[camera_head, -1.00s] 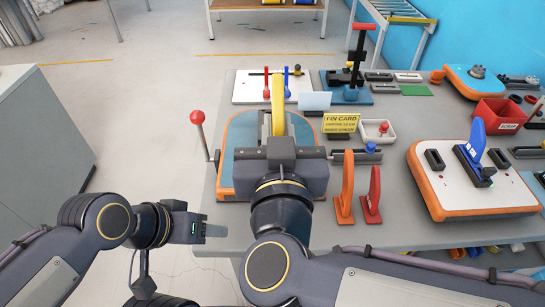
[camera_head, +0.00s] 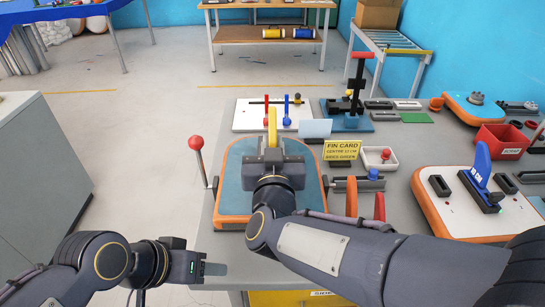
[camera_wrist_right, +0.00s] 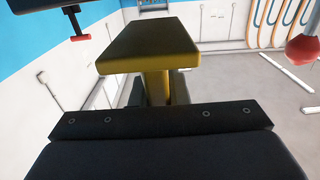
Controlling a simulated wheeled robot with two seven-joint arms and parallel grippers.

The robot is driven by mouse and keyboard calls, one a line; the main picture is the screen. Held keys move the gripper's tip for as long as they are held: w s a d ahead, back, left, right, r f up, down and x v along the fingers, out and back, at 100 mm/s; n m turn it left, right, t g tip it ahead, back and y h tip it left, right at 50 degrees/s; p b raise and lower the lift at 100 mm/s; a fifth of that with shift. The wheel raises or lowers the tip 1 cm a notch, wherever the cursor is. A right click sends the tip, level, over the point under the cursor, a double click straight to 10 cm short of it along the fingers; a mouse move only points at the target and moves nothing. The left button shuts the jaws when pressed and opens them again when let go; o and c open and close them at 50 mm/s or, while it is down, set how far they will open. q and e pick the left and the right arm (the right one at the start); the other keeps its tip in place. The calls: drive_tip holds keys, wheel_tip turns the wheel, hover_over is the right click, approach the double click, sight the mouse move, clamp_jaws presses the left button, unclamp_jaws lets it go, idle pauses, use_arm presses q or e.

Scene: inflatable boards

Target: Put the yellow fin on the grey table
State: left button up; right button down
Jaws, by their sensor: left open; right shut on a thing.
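The yellow fin (camera_head: 272,127) is in my right gripper (camera_head: 272,154), which is shut on it. In the head view, the fin stands upright over the blue board with orange edge (camera_head: 233,170); whether it touches the board is hidden. In the right wrist view, the yellow fin (camera_wrist_right: 150,45) rises between the dark fingers (camera_wrist_right: 160,95). The grey table (camera_head: 415,140) carries the boards and fins.
A red-knobbed lever (camera_head: 196,143) stands left of the blue board. A yellow card (camera_head: 343,150), an orange fin (camera_head: 351,196) and a red fin (camera_head: 379,207) are to its right. A white board with a blue fin (camera_head: 440,212) lies further right. A grey cabinet (camera_head: 40,150) is at left.

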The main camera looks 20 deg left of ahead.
drive_tip(key=shift+f, duration=1.3)
drive_tip(key=shift+f, duration=0.1)
drive_tip(key=shift+f, duration=0.15)
drive_tip(key=c, duration=1.4)
unclamp_jaws()
